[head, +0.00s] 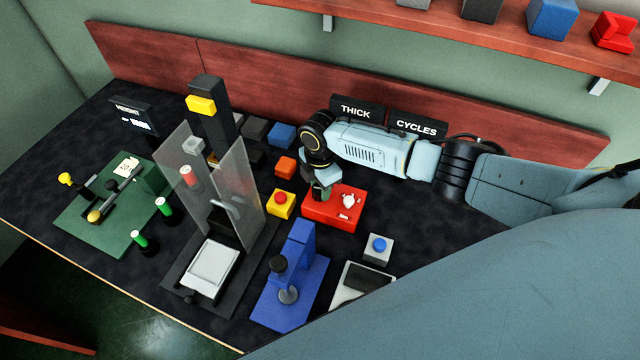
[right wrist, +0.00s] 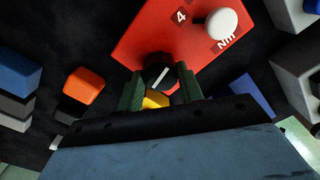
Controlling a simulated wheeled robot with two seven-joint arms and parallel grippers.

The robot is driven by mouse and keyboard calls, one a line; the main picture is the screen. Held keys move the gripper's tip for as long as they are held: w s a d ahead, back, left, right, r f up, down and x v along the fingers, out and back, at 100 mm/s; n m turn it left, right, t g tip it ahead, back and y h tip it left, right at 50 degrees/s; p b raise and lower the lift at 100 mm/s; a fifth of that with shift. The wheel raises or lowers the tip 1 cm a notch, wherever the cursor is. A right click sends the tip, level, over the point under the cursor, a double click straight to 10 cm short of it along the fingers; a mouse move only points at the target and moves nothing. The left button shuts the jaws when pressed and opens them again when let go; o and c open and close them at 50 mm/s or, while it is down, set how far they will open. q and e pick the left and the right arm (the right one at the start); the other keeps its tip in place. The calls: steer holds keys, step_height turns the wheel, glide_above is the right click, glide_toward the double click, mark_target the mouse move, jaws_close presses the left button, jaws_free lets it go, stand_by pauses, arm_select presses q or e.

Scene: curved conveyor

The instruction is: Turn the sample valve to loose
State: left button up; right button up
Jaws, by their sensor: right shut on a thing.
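A red box (head: 322,215) sits on the dark bench, right of centre in the head view. It also fills the top of the right wrist view (right wrist: 160,35). A black round knob (right wrist: 158,74) with a white pointer line is at the box's near edge in the right wrist view. My right gripper (head: 319,193) is at the left end of the box. Its green fingers (right wrist: 159,82) are shut on the black knob, one on each side. The gripper hides this knob in the head view. No label reading "sample valve" or "loose" is legible. My left gripper is not in view.
A white knob (right wrist: 221,23) is on the red box beside "4" and "Nm" markings. A yellow box with a red button (head: 281,203) stands left, an orange block (head: 285,167) behind it, a blue stand (head: 293,275) in front. A grey box (head: 378,251) with a blue button is at right.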

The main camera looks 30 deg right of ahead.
steer(key=n, duration=0.3)
steer(key=shift+n, duration=0.4)
steer(key=n+b, duration=0.1)
steer(key=n, duration=0.3)
steer(key=shift+n, duration=0.3)
steer(key=n, duration=0.4)
steer(key=shift+b, duration=0.4)
steer(key=shift+n+b, duration=0.35)
steer(key=shift+n, duration=1.45)
steer(key=o, duration=1)
steer(key=shift+r, duration=0.15)
step_height(320, 180, up, 13)
steer(key=p, duration=0.1)
